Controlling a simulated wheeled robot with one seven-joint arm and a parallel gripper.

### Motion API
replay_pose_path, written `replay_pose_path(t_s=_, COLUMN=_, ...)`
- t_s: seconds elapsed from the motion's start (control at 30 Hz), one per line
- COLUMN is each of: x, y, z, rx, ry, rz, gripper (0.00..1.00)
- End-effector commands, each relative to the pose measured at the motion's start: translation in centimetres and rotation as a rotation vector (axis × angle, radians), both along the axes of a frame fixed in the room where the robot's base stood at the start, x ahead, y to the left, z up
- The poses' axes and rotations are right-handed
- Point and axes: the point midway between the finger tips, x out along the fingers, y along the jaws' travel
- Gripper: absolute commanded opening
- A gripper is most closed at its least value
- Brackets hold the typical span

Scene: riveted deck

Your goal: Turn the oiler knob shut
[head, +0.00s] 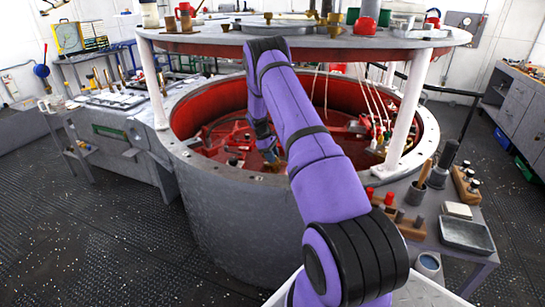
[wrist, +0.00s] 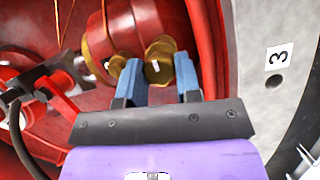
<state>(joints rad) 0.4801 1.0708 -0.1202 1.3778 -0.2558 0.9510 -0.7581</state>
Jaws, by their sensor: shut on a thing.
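The oiler knob (wrist: 159,70) is a small round brass piece in the wrist view, in front of a red rounded housing (wrist: 150,25). My gripper (wrist: 161,75) has its two blue fingers on either side of the knob and is shut on it. Another small brass piece (wrist: 116,66) shows just left of the left finger. In the head view my gripper (head: 269,156) reaches down inside the red-lined round pit, and the knob is too small or hidden to make out there.
The grey pit rim (head: 215,190) surrounds my arm, with a round grey top (head: 300,45) on white posts above. A red rod with a dark block (wrist: 30,85) lies left of my gripper. A side bench (head: 425,235) holds tools at right. Dark floor (head: 110,235) is clear at left.

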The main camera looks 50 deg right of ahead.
Motion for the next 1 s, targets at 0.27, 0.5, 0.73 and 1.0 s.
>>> replay_pose_path(t_s=0.27, x=0.0, y=0.0, z=0.0, rx=0.0, ry=-0.001, rz=-0.008, gripper=0.08)
replay_pose_path(t_s=0.5, x=0.0, y=0.0, z=0.0, rx=0.0, ry=-0.001, rz=-0.006, gripper=0.54)
replay_pose_path(t_s=0.73, x=0.0, y=0.0, z=0.0, rx=0.0, ry=0.0, rz=-0.006, gripper=0.57)
replay_pose_path(t_s=1.0, x=0.8, y=0.3, z=2.0, rx=-0.001, ry=-0.004, rz=-0.006, gripper=0.57)
